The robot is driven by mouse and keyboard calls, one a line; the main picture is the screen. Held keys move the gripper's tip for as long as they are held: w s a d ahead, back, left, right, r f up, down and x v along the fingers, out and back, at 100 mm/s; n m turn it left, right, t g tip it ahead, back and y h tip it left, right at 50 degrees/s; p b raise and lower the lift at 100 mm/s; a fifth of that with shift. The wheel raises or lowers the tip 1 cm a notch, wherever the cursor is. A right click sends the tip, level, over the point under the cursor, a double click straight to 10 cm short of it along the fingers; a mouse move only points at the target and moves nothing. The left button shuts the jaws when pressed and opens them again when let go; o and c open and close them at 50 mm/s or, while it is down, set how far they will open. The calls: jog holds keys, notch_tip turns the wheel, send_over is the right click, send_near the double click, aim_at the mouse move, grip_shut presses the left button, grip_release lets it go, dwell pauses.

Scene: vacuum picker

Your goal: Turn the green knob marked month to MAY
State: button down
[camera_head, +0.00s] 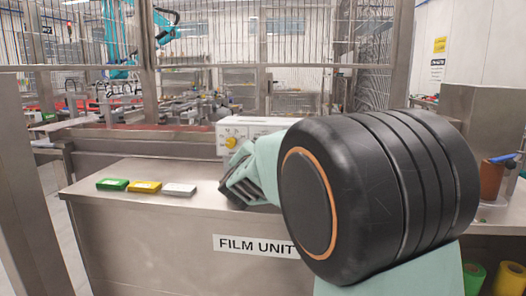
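A white control box (225,126) stands at the back of the metal counter, partly hidden behind my arm. A yellow knob (231,142) with small marks around it shows on its front face. No green knob shows; the right part of the box face is covered by my arm. The marks are too small to read. My gripper (237,178) is in front of and below the box, its dark fingers low over the counter. My arm hides part of it, and I cannot tell whether it is open or shut.
Green (113,184), yellow (144,186) and white (179,189) flat packs lie in a row on the metal counter (150,170), left of my gripper. A "FILM UNIT" label (254,246) is on its front. Wire fencing (240,50) stands behind. A brown container (492,180) stands at right.

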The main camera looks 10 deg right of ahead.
dwell(0.4)
jog(key=c, duration=1.7)
grip_release()
jog(key=v, duration=0.7)
jog(key=shift+s+a, duration=0.1)
jog(key=shift+s, duration=0.15)
jog(key=shift+r, duration=0.1)
